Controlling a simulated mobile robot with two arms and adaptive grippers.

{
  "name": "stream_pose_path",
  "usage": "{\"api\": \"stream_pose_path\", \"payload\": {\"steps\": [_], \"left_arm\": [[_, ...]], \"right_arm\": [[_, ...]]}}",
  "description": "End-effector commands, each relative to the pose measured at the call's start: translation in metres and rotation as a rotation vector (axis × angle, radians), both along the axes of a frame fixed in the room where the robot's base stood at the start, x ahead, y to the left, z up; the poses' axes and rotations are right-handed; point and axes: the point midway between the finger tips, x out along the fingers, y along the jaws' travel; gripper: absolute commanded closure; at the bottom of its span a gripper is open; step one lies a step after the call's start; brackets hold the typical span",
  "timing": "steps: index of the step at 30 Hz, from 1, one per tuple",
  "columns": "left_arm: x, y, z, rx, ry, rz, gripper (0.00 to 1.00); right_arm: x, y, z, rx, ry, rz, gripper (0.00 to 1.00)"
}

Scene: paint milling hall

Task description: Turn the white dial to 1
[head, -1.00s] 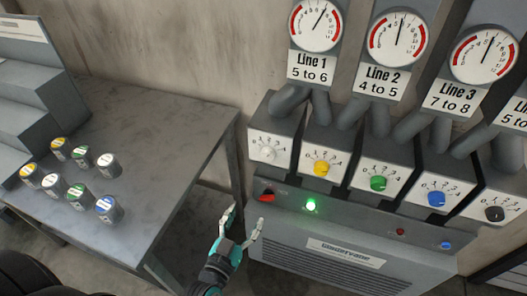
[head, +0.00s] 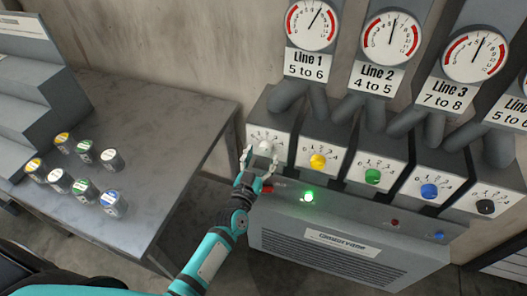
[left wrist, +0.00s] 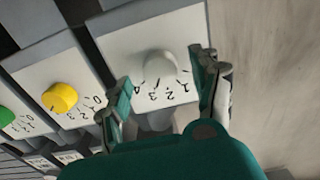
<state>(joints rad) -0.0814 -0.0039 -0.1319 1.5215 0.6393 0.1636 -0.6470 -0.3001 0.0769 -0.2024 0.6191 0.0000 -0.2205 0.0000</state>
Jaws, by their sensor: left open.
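The white dial (head: 265,147) sits on the leftmost box of the machine, with a numbered scale printed around it. In the left wrist view the white dial (left wrist: 160,66) shows near the top middle, with digits such as 2 and 3 below it. My left gripper (head: 260,160) is open at the white dial, one finger to each side. The dial's pointer direction is not clear. My right gripper is not in view.
Yellow (head: 318,161), green (head: 372,177), blue (head: 429,191) and black (head: 486,207) dials follow to the right. A lit green button (head: 308,196) is below. Gauges (head: 312,25) hang above. A grey table (head: 165,110) with several small cans stands left.

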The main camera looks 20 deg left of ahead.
Motion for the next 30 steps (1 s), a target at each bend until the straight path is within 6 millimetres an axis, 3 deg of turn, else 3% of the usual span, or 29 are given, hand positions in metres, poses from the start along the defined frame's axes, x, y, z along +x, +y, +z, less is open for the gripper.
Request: {"api": "stream_pose_path", "payload": {"steps": [6,15,27,30], "left_arm": [[0.019,-0.001,0.000,0.001,0.000,-0.001,0.36],[0.020,-0.001,-0.001,0.001,0.001,0.000,0.36],[0.020,-0.001,0.000,0.001,0.001,0.000,0.88],[0.020,-0.001,-0.001,0.000,0.001,0.000,0.92]], "right_arm": [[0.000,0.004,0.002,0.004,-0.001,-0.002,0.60],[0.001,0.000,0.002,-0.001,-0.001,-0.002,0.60],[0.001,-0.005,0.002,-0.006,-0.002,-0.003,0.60],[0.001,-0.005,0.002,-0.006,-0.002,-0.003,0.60]]}}
